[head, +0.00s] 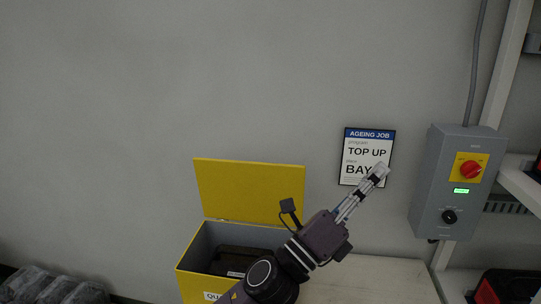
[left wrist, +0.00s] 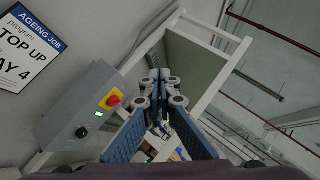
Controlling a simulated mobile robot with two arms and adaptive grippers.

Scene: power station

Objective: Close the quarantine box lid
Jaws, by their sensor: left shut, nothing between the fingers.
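The yellow quarantine box (head: 190,277) stands on the table against the wall in the head view. Its yellow lid (head: 245,190) is open and stands upright at the back. A dark object (head: 236,262) lies inside the box. My left gripper (head: 380,172) points up and to the right, in front of the wall sign and to the right of the lid, apart from it. It is shut and empty; in the left wrist view its fingers (left wrist: 160,92) meet. My left arm hides the box's right front part. My right gripper is not in view.
A wall sign (head: 355,135) reads "TOP UP". A grey control box (head: 440,180) with a red knob and green display hangs at right, beside a white shelf frame (head: 505,75). The pale tabletop (head: 395,285) right of the box is clear. Dark lumpy items (head: 50,288) lie at lower left.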

